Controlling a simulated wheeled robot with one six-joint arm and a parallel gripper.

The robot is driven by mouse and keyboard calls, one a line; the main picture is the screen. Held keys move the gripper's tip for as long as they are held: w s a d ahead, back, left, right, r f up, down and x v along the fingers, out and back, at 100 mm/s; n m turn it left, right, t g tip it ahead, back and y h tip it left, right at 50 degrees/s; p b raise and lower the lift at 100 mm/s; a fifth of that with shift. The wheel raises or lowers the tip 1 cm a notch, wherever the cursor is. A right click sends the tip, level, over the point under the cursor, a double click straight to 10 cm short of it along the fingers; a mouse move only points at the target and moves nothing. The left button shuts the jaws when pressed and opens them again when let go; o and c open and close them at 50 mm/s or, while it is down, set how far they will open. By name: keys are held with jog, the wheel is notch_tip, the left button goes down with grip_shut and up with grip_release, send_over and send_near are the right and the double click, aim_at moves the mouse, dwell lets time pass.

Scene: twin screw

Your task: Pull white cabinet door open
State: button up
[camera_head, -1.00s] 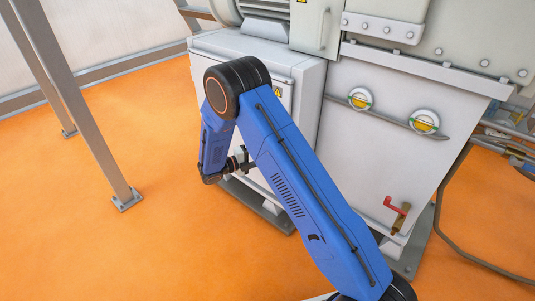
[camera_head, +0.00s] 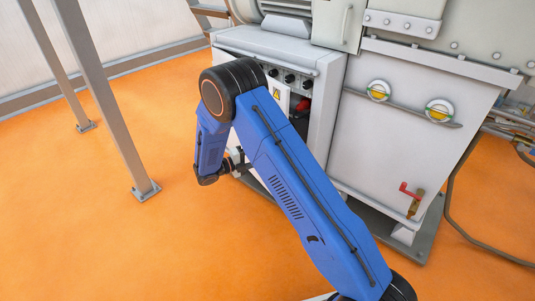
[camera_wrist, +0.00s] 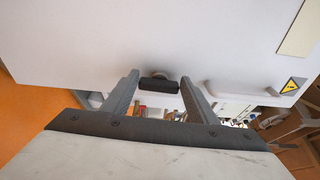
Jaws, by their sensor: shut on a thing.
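The white cabinet door (camera_wrist: 140,35) fills the top of the wrist view, with a yellow warning label near its right edge. In the head view a strip of the door (camera_head: 284,104) shows beside my blue arm, standing open from the white cabinet (camera_head: 329,95). My gripper (camera_wrist: 160,85) is shut on the black door handle (camera_wrist: 158,86), which sits between its two fingers. In the head view my arm hides most of the door and the handle.
Black knobs (camera_head: 289,78) and a red part (camera_head: 302,105) show inside the cabinet. A grey post (camera_head: 112,100) stands on the left. A red-handled valve (camera_head: 411,194) sits at the lower right. The orange floor (camera_head: 90,220) at left is clear.

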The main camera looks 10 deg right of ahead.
jog(key=v, duration=0.9)
jog(key=shift+w+a, duration=0.15)
jog(key=shift+a, duration=0.25)
grip_shut()
jog(key=shift+a+f, duration=0.15)
jog(key=shift+a, duration=0.15)
jog(key=shift+c, duration=1.3)
grip_release()
jog(key=shift+a+f, duration=0.1)
jog(key=shift+f, duration=0.05)
jog(key=o, duration=1.8)
jog(key=shift+f, duration=0.1)
jog(key=shift+c, duration=0.2)
jog(key=shift+a, duration=0.15)
